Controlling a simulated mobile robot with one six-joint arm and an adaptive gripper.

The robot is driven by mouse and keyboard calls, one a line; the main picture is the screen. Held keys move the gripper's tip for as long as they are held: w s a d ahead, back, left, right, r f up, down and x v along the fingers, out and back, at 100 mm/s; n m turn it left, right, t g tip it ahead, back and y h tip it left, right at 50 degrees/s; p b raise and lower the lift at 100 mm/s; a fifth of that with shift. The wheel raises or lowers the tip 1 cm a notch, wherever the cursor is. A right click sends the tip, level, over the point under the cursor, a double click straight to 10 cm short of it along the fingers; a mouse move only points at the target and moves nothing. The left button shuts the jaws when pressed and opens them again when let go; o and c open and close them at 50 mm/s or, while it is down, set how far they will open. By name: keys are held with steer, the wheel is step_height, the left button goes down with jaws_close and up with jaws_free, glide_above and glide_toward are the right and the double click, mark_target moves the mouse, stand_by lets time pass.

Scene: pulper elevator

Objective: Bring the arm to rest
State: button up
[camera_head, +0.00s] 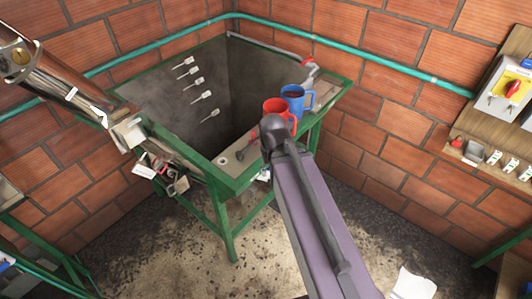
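I cannot make out gripper fingers anywhere in the head view. A long purple-grey bar with a dark rod along it and a dark rounded end rises from the bottom edge to the middle. A shiny brown metal body reaches in from the left edge. I cannot tell for certain whether either belongs to my arm. No held object can be made out.
A deep grey bin with a green rim (241,184) stands in the corner. A red cup (279,109) and a blue cup (294,98) stand on its right ledge. A control panel (505,95) hangs right. White paper (413,285) lies on the dirty floor.

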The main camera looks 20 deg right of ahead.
step_height(320, 180, down, 20)
steer(key=b, duration=2)
steer(key=shift+f, duration=0.15)
